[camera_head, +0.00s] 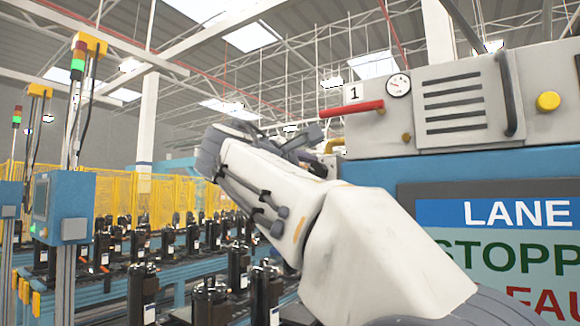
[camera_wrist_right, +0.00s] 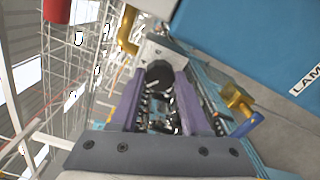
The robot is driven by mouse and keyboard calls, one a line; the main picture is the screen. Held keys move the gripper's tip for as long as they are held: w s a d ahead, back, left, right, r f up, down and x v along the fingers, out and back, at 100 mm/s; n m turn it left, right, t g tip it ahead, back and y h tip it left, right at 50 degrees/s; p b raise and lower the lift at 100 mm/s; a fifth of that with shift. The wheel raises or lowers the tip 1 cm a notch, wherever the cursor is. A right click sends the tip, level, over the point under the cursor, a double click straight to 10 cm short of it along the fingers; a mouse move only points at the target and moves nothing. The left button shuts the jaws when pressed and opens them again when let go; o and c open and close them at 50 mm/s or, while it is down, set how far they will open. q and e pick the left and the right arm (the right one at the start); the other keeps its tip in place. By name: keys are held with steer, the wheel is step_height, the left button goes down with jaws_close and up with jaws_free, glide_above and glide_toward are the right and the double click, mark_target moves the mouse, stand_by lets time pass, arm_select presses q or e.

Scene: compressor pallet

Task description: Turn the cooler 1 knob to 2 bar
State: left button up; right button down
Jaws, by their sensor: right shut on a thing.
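The cooler 1 unit (camera_head: 450,125) is a grey box marked "1" at the upper right of the head view. A small round gauge (camera_head: 398,85) sits on it, and its reading is too small to tell. My right gripper (camera_head: 315,142) is at the left of this unit, partly hidden by my own wrist. In the right wrist view a dark round knob (camera_wrist_right: 159,74) sits between the two purple fingers of the right gripper (camera_wrist_right: 158,92), which is shut on it. The knob's marking cannot be made out. My left gripper is not in view.
A red bar (camera_head: 357,107) sticks out left from the unit. A yellow pipe (camera_wrist_right: 128,32) runs close to the knob. A yellow valve with a blue handle (camera_wrist_right: 240,105) is to the right. A screen (camera_head: 500,245) is below the unit. Compressors on a line stand behind.

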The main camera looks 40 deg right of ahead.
steer(key=shift+n+p, duration=0.3)
steer(key=shift+n, duration=0.8)
steer(key=shift+c, duration=1.9)
jaws_free()
steer(key=b+v, duration=0.3)
steer(key=v, duration=0.7)
steer(key=shift+a, duration=0.25)
